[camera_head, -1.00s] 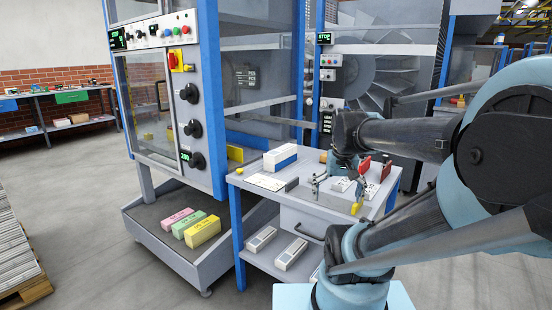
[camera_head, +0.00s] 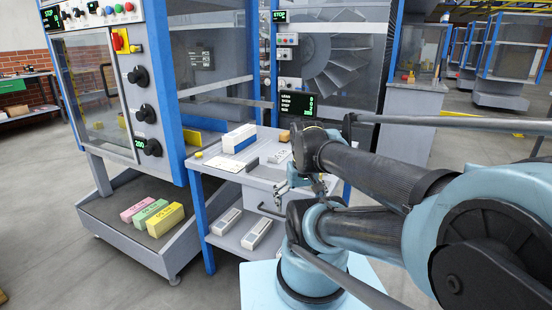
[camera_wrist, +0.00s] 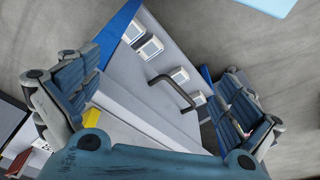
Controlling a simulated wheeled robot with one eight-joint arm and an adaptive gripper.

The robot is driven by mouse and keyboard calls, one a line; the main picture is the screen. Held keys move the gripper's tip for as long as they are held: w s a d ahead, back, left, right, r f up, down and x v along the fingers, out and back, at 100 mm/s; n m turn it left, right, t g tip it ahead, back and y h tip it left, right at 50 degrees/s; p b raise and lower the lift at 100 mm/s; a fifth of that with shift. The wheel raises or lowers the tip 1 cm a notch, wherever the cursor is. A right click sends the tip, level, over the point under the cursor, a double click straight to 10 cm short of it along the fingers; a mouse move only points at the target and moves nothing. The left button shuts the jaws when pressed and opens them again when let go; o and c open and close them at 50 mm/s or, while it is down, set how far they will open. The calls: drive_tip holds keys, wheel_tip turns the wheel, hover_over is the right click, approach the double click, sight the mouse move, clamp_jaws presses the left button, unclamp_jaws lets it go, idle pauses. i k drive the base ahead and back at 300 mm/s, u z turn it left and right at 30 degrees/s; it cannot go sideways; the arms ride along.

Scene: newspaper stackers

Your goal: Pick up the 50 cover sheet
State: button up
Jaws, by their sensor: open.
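No sheet with a readable 50 shows, so I cannot tell which one is the 50 cover sheet. A white sheet (camera_head: 227,164) lies flat on the left of the grey worktable (camera_head: 207,175). Small white cards (camera_head: 279,157) lie further right, partly behind my arm. My gripper (camera_head: 284,193) hangs at the front right of the worktable, partly hidden by my arm. In the wrist view my gripper (camera_wrist: 155,100) is open and empty, its blue fingers wide apart. Below it show the table's drawer front and a dark handle (camera_wrist: 172,91).
A white and blue box (camera_head: 239,138) stands on the table. White blocks (camera_head: 257,234) lie on its lower shelf. Pink, green and yellow blocks (camera_head: 165,220) lie on the machine's low tray at left. A dark handle shows on the drawer. The floor in front is clear.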

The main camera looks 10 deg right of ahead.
sight(281, 156)
drive_tip(key=u, duration=1.1)
drive_tip(key=k, duration=1.45)
drive_tip(key=z, duration=1.1)
drive_tip(key=i, duration=1)
drive_tip(key=u, duration=0.05)
